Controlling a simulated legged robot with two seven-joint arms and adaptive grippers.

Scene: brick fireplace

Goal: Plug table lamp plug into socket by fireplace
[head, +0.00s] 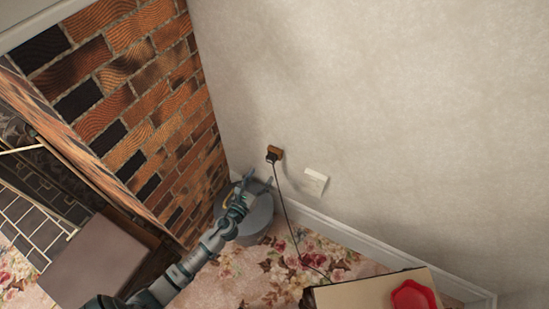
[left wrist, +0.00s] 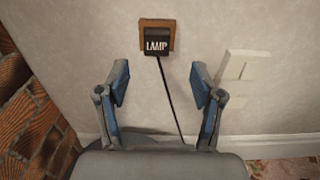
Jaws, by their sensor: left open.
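The black lamp plug (head: 271,158), labelled "LAMP" in the left wrist view (left wrist: 157,44), sits against the brown socket plate (head: 278,151) on the wall beside the brick fireplace. The plate's edges show around the plug in the left wrist view (left wrist: 173,25). Its black cord (head: 286,212) hangs down toward the floor. My left gripper (head: 256,183) is open and empty, below and to the left of the plug in the head view. In the left wrist view its two fingers (left wrist: 158,85) stand apart below the plug, with the cord between them. My right gripper is not in view.
A white switch plate (head: 315,182) is on the wall to the right of the socket. A round grey container (head: 259,218) stands in the corner beneath my gripper. The brick fireplace (head: 150,100) is at left. A table (head: 365,294) with a red object (head: 413,296) is at lower right.

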